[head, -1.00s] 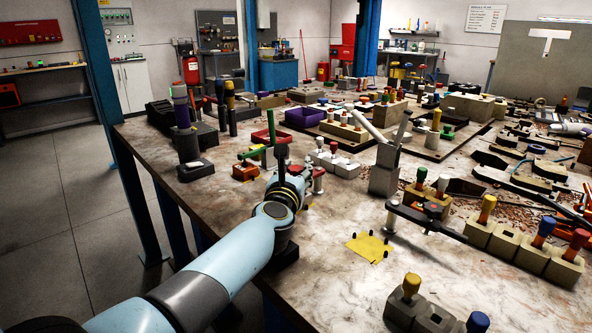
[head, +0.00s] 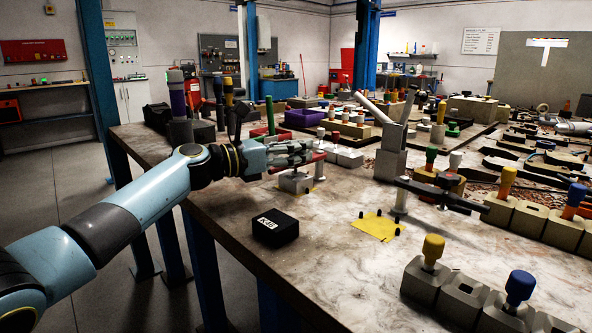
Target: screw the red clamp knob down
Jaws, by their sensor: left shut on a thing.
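My left gripper (head: 312,153) reaches in from the left over the near left part of the workbench. Its fingers are closed at a red piece (head: 302,163), which looks like the red clamp knob, partly hidden by the fingers. Just below is a small grey block (head: 295,183) standing on the bench. I cannot tell how far the knob sits above the block. My right gripper is not in view.
A black labelled block (head: 275,228) stands in front of the gripper near the bench's left edge. A yellow pad (head: 377,227) with dark pegs lies to the right. A grey post (head: 391,160) and a dark clamp bar (head: 440,195) stand further right. Bare bench lies between.

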